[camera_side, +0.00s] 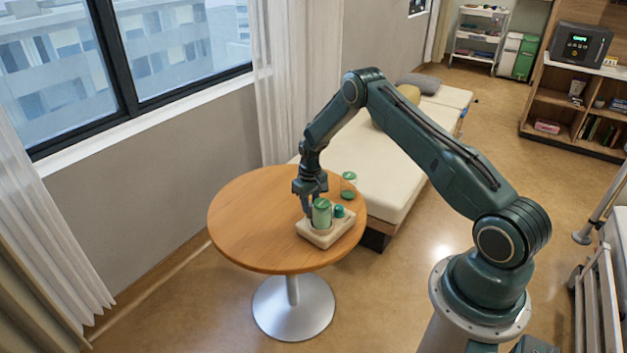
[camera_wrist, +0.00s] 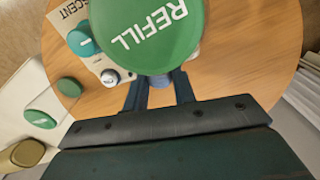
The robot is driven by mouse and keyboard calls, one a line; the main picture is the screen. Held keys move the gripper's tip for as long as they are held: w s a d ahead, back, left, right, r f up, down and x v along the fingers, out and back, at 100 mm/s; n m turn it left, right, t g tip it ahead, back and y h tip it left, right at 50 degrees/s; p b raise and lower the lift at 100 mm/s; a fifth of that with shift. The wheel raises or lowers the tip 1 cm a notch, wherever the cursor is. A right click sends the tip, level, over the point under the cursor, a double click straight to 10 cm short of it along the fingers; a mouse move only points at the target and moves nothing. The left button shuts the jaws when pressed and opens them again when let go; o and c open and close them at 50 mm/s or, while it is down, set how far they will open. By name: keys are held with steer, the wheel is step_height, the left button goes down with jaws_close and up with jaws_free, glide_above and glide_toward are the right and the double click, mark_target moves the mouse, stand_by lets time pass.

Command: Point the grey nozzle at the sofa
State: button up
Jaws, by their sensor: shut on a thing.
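The scent device has a pale cream base (camera_side: 318,239) on the round wooden table; its word SCENT shows in the wrist view (camera_wrist: 77,12). A green refill can (camera_side: 321,213) stands in it, its REFILL top (camera_wrist: 150,30) large in the wrist view. My gripper (camera_side: 309,207) points down beside the can. In the wrist view its fingers (camera_wrist: 159,92) are closed on a small grey piece, apparently the grey nozzle (camera_wrist: 160,80), mostly hidden under the can's top. Which way the nozzle faces cannot be told. The cream sofa (camera_side: 390,165) is behind and right of the table.
A teal knob (camera_side: 339,211) sits on the base beside the can. A green-lidded jar (camera_side: 349,178) and a dark green piece (camera_side: 348,194) are near the table's right edge. The left of the table (camera_side: 250,220) is clear. A window and curtains are at the left.

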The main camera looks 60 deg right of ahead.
mark_target(310, 204)
stand_by(0.4)
steer(key=o, duration=1)
steer(key=shift+r, duration=0.15)
step_height(310, 204, up, 14)
steer(key=shift+f, duration=0.2)
